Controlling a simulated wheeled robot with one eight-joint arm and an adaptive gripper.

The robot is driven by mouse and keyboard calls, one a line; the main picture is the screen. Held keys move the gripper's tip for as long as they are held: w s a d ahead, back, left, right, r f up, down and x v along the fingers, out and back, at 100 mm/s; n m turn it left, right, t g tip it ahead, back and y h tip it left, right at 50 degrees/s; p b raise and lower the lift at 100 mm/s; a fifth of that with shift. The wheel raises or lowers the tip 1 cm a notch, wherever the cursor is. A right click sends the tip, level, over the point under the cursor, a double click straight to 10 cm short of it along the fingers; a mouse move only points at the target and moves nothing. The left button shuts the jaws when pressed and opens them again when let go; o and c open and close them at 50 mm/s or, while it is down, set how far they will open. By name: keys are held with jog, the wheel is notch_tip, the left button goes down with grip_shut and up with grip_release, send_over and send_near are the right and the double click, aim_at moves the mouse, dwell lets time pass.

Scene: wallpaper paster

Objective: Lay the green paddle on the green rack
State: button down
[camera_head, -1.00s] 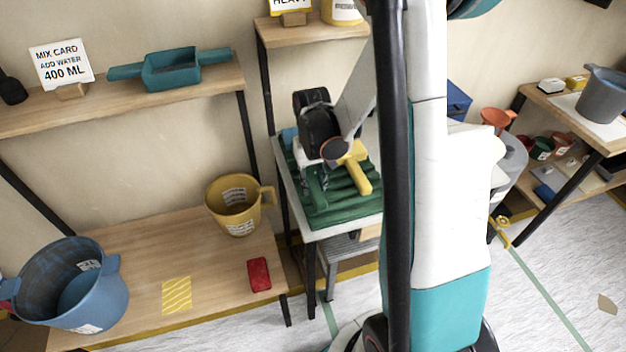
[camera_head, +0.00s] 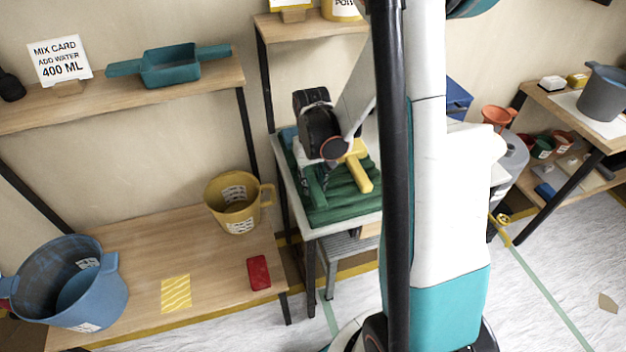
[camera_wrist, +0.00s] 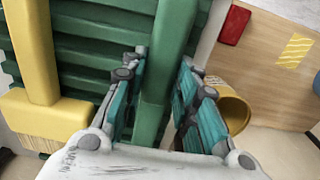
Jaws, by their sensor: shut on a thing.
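The green rack (camera_head: 345,207), a ribbed tray-like surface, sits on a small table right of the middle shelves. My gripper (camera_wrist: 163,60) is over it, with its two teal fingers on either side of the green paddle's handle (camera_wrist: 158,95). The fingers are shut on that handle. The green paddle (camera_head: 315,187) also shows in the head view, low over the left part of the rack and partly hidden by my wrist. I cannot tell whether it touches the rack. The rack's slats (camera_wrist: 95,40) show beside and below the paddle in the wrist view.
A yellow-handled brush (camera_head: 357,168) lies on the rack, right of the paddle; it shows in the wrist view (camera_wrist: 45,118). A yellow bucket (camera_head: 234,205) and red block (camera_head: 259,273) stand on the low bench at left. A teal tray (camera_head: 170,68) is on the shelf above.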

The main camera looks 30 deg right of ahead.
jog(key=shift+f, duration=0.2)
jog(key=c, duration=1.2)
grip_release()
notch_tip(320, 180, up, 12)
